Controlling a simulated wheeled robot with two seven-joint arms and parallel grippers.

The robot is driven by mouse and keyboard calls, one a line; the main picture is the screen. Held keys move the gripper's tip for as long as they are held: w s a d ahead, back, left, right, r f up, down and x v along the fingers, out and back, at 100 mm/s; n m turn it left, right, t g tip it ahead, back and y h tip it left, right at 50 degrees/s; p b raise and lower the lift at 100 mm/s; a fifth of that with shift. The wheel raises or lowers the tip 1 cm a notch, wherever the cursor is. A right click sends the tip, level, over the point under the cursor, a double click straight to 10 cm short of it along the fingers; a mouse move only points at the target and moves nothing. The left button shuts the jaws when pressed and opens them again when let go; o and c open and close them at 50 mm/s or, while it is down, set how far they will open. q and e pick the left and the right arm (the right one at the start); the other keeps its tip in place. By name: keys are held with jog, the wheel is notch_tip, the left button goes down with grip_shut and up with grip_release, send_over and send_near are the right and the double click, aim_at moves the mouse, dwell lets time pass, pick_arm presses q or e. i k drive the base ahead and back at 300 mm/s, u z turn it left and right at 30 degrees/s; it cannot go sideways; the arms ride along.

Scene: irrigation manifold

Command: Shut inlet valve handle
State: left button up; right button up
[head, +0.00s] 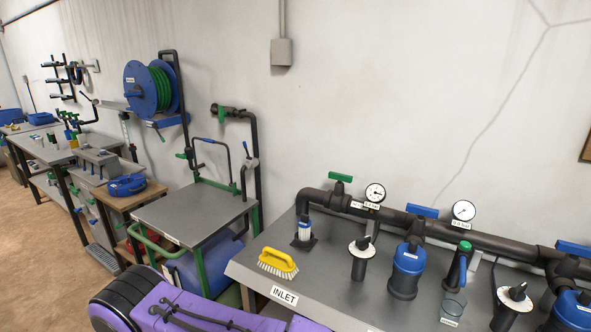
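The black manifold pipe (490,242) runs along the back of the grey bench, with a white "INLET" label (284,296) on the bench's front edge at its left end. A green T-shaped handle (340,177) stands on top of the pipe's left end, above that label, and looks roughly in line with the pipe. I take it as the inlet valve handle; no label on it is readable. Neither of my grippers shows in the head view, and nothing touches the handle.
Blue handles (422,211) and pressure gauges (375,193) stand along the pipe. A yellow brush (277,263) lies near the bench's left edge. A grey-topped cart (190,217) stands left.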

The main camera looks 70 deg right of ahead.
aim_at(341, 179)
jog(key=i, duration=1.15)
jog(key=z, duration=2.45)
